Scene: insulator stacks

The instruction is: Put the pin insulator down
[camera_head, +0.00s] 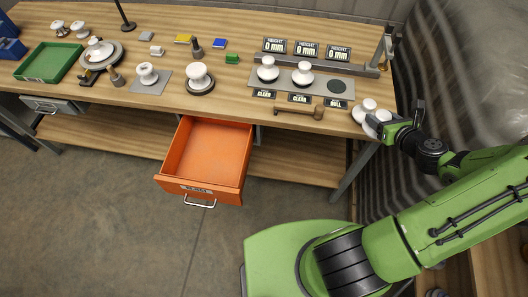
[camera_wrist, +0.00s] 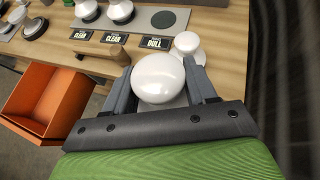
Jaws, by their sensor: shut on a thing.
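My gripper (camera_head: 381,126) is at the right end of the workbench, shut on a white, glossy, domed pin insulator (camera_head: 373,123). In the wrist view the insulator (camera_wrist: 158,80) sits between the two grey fingers of my gripper (camera_wrist: 160,72), its round top toward the camera. Its lower part is hidden, so I cannot tell whether it touches the bench top. Another white insulator (camera_wrist: 187,43) stands just beyond it, close by; it also shows in the head view (camera_head: 368,105).
A wooden mallet (camera_head: 300,111) lies left of my gripper. A grey plate (camera_head: 335,86) with two white insulators and small label signs lies behind it. An orange drawer (camera_head: 207,150) stands open below the bench. More insulators and a green tray (camera_head: 48,63) are farther left.

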